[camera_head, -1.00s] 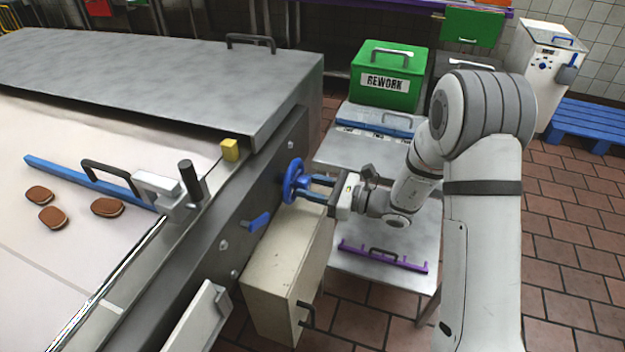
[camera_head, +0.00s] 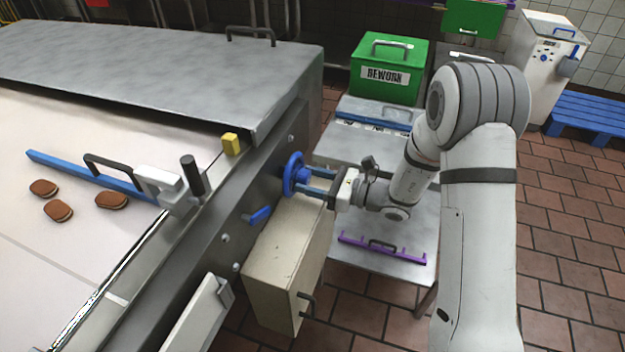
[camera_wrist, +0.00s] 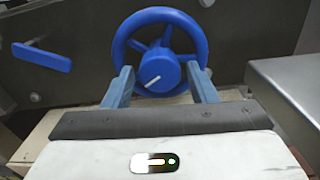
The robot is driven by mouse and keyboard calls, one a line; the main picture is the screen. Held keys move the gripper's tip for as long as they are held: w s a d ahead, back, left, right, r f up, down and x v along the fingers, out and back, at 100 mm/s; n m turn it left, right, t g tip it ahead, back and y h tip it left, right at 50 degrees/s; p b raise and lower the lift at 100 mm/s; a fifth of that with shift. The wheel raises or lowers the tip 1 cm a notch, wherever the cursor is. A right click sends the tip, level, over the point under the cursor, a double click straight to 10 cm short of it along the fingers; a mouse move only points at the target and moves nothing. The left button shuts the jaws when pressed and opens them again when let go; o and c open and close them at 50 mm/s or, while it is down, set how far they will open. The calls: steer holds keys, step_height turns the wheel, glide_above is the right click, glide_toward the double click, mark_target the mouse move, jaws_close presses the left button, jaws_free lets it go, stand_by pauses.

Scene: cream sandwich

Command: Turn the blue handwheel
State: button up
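The blue handwheel (camera_head: 289,162) sits on the side of the grey machine. In the wrist view the handwheel (camera_wrist: 120,41) faces me, with spokes, a round hub and a white mark pointing down-left on the hub. My gripper (camera_head: 309,181) is level with the wheel. In the wrist view my gripper (camera_wrist: 160,70) has its two blue fingers wide apart, one on each side of the hub, with nothing clamped between them. The fingertips overlap the lower part of the rim in view; I cannot tell whether they touch it.
A blue lever (camera_head: 258,216) is left of the wheel. A beige cabinet (camera_head: 283,255) stands below. Brown sandwiches (camera_head: 58,211) lie on the belt.

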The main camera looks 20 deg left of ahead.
steer(key=shift+o, duration=0.6)
steer(key=shift+d, duration=0.1)
steer(key=d, duration=0.7)
steer(key=shift+s+d, duration=0.3)
steer(key=shift+d, duration=0.05)
